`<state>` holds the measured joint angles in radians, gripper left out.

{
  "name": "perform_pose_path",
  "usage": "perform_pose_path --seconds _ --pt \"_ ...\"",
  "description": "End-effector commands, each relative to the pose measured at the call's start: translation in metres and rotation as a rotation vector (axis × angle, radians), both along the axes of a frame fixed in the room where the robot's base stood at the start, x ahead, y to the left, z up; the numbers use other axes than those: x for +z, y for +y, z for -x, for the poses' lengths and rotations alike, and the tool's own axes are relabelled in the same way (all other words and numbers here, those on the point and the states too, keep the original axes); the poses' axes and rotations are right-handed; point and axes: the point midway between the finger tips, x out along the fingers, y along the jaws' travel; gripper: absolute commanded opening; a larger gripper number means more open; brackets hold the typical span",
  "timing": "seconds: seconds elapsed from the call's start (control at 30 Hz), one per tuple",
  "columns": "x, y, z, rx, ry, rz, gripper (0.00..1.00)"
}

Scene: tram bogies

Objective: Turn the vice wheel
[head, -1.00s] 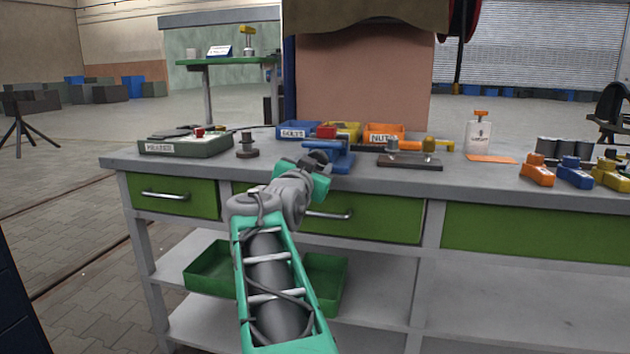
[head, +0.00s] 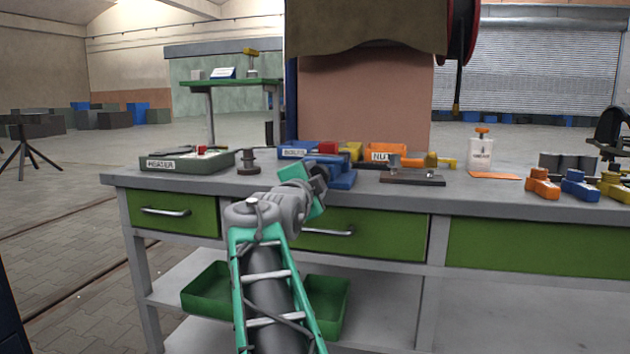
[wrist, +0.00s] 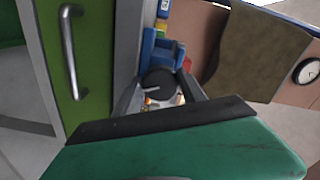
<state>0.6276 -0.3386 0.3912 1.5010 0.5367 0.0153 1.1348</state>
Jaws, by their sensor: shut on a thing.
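The blue vice (head: 342,177) stands at the front edge of the workbench (head: 480,200), just beyond my gripper (head: 317,180). In the wrist view the vice (wrist: 150,50) shows above the fingertips. The vice wheel (wrist: 158,83), a dark round disc with a pale line on its face, sits between my two fingers (wrist: 160,90). My gripper is shut on the wheel.
A grey-green case (head: 185,163) and a dark spool-like part (head: 248,162) lie to the left. Blue, yellow and orange bins (head: 387,151) stand behind the vice. A dark plate with fittings (head: 412,178) lies to the right. A drawer handle (wrist: 70,50) juts out below the benchtop.

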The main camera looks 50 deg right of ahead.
Motion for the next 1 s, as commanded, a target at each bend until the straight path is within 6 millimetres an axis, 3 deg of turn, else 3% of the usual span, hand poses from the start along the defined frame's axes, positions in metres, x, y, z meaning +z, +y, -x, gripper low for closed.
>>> perform_pose_path --seconds 0.7,0.73,1.0 --pt "0.0001 0.0001 -0.0006 0.001 -0.071 -0.031 0.07" --pt "0.0001 0.0001 -0.0006 0.001 -0.071 -0.031 0.5" --pt "0.0003 0.0 -0.0003 0.0 -0.072 -0.031 0.7"
